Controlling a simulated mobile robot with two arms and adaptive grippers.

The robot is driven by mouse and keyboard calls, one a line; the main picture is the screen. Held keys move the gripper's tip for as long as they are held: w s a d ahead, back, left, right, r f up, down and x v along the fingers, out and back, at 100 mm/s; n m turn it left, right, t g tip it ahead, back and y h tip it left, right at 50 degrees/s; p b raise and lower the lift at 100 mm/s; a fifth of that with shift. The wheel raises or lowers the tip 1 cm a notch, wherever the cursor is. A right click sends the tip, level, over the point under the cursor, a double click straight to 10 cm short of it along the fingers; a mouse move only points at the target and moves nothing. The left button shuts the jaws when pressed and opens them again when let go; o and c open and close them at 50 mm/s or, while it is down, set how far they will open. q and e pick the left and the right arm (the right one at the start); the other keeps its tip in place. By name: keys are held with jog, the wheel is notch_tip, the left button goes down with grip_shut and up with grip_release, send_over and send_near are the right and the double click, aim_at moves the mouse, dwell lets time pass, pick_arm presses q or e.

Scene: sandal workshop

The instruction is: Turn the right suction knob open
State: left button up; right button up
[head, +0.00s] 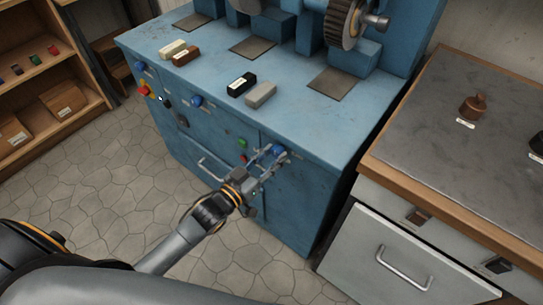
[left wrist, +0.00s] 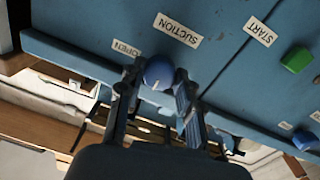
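The right suction knob (head: 278,150) is a round blue knob on the front of the blue machine cabinet (head: 320,175), near its right end. In the left wrist view the knob (left wrist: 158,71) sits between my fingertips, beside labels reading SUCTION (left wrist: 178,30) and OPEN (left wrist: 127,48). A small white mark shows on the knob's near face. My left gripper (head: 268,160) has one finger on each side of the knob, and the fingertips (left wrist: 159,78) appear to press against it. My right gripper is not in view.
A green button (head: 242,142) and a red one sit left of the knob; the START label (left wrist: 261,31) is by the green button. Another blue knob (head: 197,101) is farther left. A grey-topped workbench (head: 440,100) with drawers stands close on the right.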

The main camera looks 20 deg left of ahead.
pick_arm(q)
jog(key=shift+m, duration=0.3)
jog(key=m+p, duration=0.2)
jog(key=shift+r+m, duration=0.15)
jog(key=shift+m, duration=0.15)
jog(key=m+p, duration=0.1)
jog(key=m, duration=0.1)
jog(key=shift+m, duration=0.3)
jog(key=m, duration=0.2)
jog(key=shift+m+p, duration=0.3)
jog(key=shift+p, duration=0.05)
jog(key=m, duration=0.9)
jog(key=shift+y, duration=0.4)
